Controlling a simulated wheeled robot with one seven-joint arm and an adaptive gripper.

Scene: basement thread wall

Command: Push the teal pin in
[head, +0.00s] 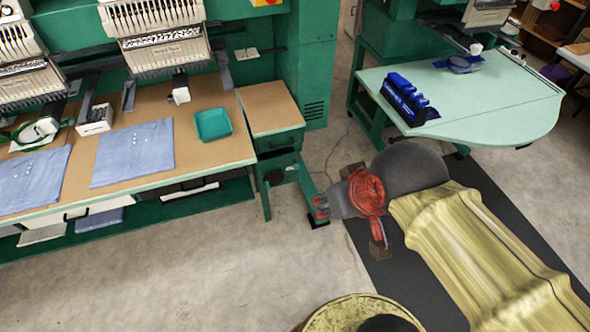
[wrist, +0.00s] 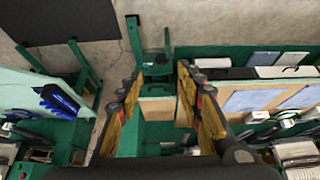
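I cannot make out a teal pin in either view. The only clearly teal item is a small tray (head: 213,124) on the brown work table in the head view. My gripper (wrist: 160,68) shows in the wrist view with its two yellow and red fingers spread apart and nothing visible between them. In the head view my arm reaches over the floor from the lower right, and my gripper (head: 320,207) is beside the green stand of the small brown-topped desk, apart from the teal tray.
The small brown-topped desk (head: 268,108) joins the long work table (head: 75,170), which holds folded blue cloths (head: 132,152). Green embroidery machines stand behind. A pale green table (head: 515,95) with a blue rack (head: 405,98) is at the right. Floor at the lower left is clear.

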